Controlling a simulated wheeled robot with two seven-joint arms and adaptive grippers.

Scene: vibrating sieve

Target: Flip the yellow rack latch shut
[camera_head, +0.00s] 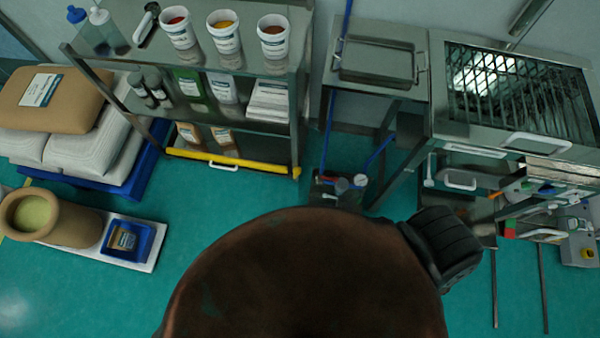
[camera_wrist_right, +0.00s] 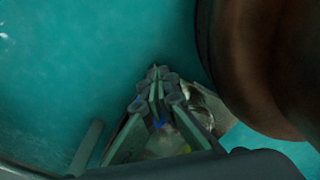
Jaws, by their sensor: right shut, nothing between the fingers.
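The yellow rack latch, a long yellow bar (camera_head: 262,168), runs along the front of the metal rack's (camera_head: 190,95) bottom shelf in the head view. A small white handle (camera_head: 223,166) sits near its middle. I cannot tell from this view whether the latch is fully seated. My right gripper (camera_wrist_right: 157,74) shows only in the right wrist view, with its fingers shut and empty, over teal floor. It is away from the latch, which is not in that view. My left gripper is not in view.
A large brown rounded object (camera_head: 300,280) fills the bottom middle and shows beside my right gripper (camera_wrist_right: 265,60). Sacks on a blue pallet (camera_head: 75,190) stand left of the rack, and a blue tray (camera_head: 127,240) lies below. The sieve table (camera_head: 465,130) stands right. Teal floor is open before the rack.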

